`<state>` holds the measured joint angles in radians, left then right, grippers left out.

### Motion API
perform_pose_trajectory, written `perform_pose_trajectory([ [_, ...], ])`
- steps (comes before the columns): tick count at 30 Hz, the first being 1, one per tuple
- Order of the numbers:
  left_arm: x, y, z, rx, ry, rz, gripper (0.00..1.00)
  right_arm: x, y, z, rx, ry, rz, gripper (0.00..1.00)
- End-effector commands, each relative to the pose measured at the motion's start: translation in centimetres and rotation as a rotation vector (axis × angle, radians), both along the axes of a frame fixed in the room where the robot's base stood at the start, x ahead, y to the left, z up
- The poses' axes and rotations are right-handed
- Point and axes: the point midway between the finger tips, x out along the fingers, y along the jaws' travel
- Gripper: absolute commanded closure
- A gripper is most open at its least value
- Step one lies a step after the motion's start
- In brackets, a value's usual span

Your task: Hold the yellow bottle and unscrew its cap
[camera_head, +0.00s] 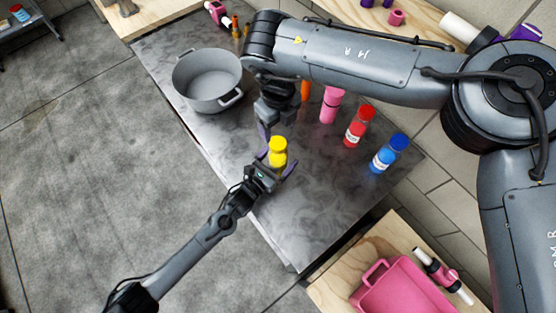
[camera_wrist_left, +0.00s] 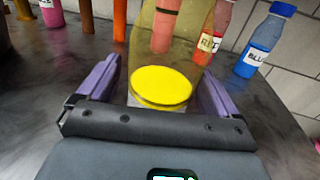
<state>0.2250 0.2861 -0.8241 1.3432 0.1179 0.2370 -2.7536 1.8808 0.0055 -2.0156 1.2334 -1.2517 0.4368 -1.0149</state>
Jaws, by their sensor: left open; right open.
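The yellow bottle (camera_head: 278,158) stands on the dark table, with its yellow cap (camera_head: 278,143) on top. In the left wrist view the bottle (camera_wrist_left: 164,88) is see-through with yellow contents. My left gripper (camera_head: 276,163) is open, with its purple fingers on either side of the bottle; I cannot tell whether they touch it. My right gripper (camera_head: 265,131) is open and points down, above and just left of the bottle; its far finger is mostly hidden.
A grey pot (camera_head: 208,80) stands at the back left of the table. A pink bottle (camera_head: 331,105), a red bottle (camera_head: 359,126) and a blue bottle (camera_head: 390,153) stand to the right. A pink tray (camera_head: 400,290) lies on a wooden surface at lower right. The table front is clear.

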Motion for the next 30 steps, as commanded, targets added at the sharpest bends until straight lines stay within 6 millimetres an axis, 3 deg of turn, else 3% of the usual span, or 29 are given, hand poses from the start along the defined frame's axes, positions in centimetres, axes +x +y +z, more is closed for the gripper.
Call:
perform_pose_trajectory([
  [13, 0.56, -0.49, 0.01, 0.000, 0.000, 0.000, 0.07, -0.01, 0.01, -0.01, 0.000, 0.000, 0.000, 0.29],
  [30, 0.54, -0.48, 0.00, 0.000, 0.000, 0.000, 0.95, 0.00, 0.00, 0.00, 0.000, 0.000, 0.000, 0.29],
])
